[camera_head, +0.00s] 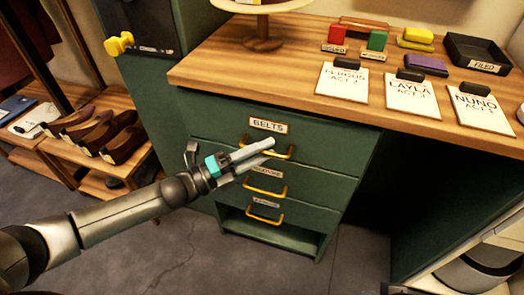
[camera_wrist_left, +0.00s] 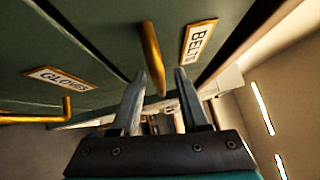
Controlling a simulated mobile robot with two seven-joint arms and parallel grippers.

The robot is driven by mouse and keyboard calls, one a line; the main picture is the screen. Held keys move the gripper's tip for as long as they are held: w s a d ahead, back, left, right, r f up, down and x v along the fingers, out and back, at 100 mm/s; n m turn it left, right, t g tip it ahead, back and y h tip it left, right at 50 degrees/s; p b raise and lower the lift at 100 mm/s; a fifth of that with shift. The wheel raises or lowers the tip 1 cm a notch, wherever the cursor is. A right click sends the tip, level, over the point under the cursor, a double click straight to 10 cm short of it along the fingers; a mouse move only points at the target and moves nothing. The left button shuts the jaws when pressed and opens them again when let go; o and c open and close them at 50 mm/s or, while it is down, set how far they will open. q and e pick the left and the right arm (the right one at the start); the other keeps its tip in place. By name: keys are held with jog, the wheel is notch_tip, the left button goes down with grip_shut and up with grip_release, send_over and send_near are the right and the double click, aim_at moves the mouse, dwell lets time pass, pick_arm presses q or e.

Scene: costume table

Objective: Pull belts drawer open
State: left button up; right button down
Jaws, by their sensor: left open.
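The belts drawer (camera_head: 225,122) is the top green drawer, with a "BELTS" label (camera_head: 268,126) above its brass handle (camera_head: 288,155). It looks closed, though I cannot rule out a small gap. My left gripper (camera_head: 266,150) is in front of this handle, its fingers partly hiding it. In the left wrist view, the gripper (camera_wrist_left: 157,85) is open, and the handle (camera_wrist_left: 151,55) reaches down to between the two fingertips. I cannot tell whether a finger touches it. My right gripper is not in view.
Two more handled drawers sit below; the middle one's label reads "GLOVES" in the left wrist view (camera_wrist_left: 58,77). The wooden tabletop (camera_head: 225,70) above holds name cards, coloured blocks and a black tray (camera_head: 478,52). A shoe bench (camera_head: 105,165) stands left. The floor before the drawers is clear.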

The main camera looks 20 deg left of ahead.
pick_arm(q)
grip_shut()
dwell(1.4)
